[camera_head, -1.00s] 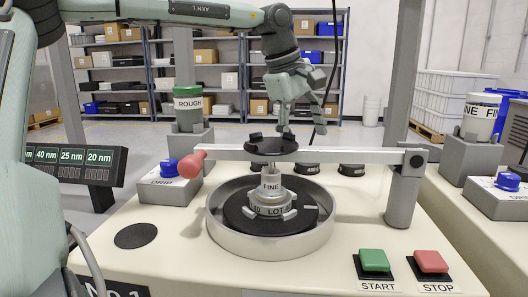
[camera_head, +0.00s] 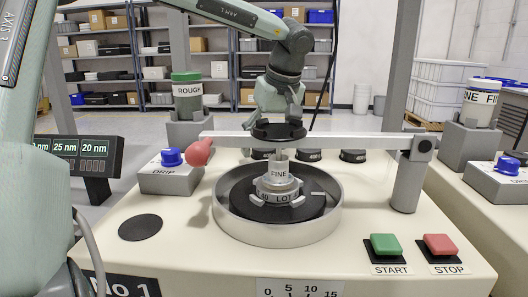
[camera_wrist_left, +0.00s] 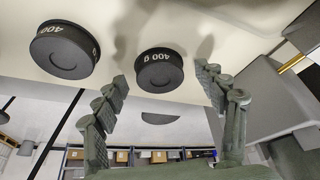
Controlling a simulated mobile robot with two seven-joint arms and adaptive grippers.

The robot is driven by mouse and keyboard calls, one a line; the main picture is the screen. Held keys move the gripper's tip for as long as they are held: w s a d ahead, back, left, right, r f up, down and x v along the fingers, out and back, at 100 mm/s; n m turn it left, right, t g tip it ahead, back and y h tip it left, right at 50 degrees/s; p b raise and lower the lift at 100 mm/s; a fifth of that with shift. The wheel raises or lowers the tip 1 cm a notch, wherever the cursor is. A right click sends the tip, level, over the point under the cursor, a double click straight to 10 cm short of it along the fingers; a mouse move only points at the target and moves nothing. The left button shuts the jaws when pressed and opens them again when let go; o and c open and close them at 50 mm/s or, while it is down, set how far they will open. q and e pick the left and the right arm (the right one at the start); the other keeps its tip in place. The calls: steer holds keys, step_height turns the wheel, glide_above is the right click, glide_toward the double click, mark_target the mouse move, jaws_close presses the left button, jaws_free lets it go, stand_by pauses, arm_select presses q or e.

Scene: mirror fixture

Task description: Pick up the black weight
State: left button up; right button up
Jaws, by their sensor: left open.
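Black weights stand in a row behind the pivoted bar: a left one (camera_head: 262,153), a middle one (camera_head: 308,155) and a right one (camera_head: 353,156). In the left wrist view, one weight marked 400 g (camera_wrist_left: 158,70) lies between the fingertips, beyond them, and another (camera_wrist_left: 64,52) is to the left. My left gripper (camera_head: 279,106) is open and empty, pointing down behind the bar's black holder, which partly hides its fingertips. Its spread fingers show in the left wrist view (camera_wrist_left: 163,80). My right gripper is not in view.
The pale bar (camera_head: 355,142) with its red knob (camera_head: 200,153) crosses above the round metal basin (camera_head: 277,233). A ROUGH container (camera_head: 187,97) is at the left. Green START (camera_head: 385,245) and red STOP (camera_head: 440,245) buttons are front right.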

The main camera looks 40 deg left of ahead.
arm_select(q)
steer(key=c, duration=1.6)
steer(key=shift+c, duration=0.2)
